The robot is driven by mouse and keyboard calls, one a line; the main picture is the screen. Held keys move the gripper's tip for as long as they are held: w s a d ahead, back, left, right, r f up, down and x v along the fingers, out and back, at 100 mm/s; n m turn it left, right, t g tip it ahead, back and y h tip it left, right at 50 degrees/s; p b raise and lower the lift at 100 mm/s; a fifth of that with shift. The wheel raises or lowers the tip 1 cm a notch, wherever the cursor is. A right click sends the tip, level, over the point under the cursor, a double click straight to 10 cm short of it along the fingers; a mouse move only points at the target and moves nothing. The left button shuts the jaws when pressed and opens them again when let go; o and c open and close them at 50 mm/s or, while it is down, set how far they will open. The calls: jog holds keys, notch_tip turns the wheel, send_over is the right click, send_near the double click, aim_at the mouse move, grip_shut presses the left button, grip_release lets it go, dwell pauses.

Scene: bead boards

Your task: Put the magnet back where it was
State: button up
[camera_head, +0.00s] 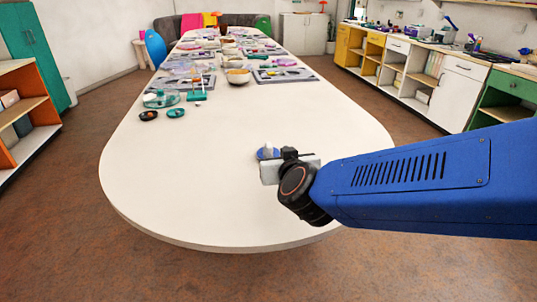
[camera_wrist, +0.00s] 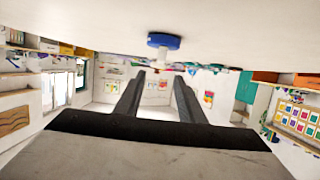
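A small round blue piece (camera_head: 260,155) with a pale grey knob on top sits on the white table, just beyond my gripper in the head view. It also shows in the wrist view (camera_wrist: 163,40), where the scene is upside down. I cannot tell for sure whether it is the magnet or holds it. My gripper (camera_wrist: 159,80) is open, its two dark fingers apart with nothing between them. The fingers point towards the blue piece and stay short of it. In the head view the gripper's body partly hides the piece, and the fingertips are hard to make out.
The near end of the white table (camera_head: 200,190) is mostly clear. Two small dark dishes, a teal-rimmed round tray (camera_head: 161,100) and a bowl (camera_head: 238,77) stand further back. Grey bead boards (camera_head: 285,75) and more dishes fill the far part.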

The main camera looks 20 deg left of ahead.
jog(key=x, duration=1.6)
jog(key=shift+a+f, duration=0.2)
jog(key=shift+f, duration=0.1)
grip_shut()
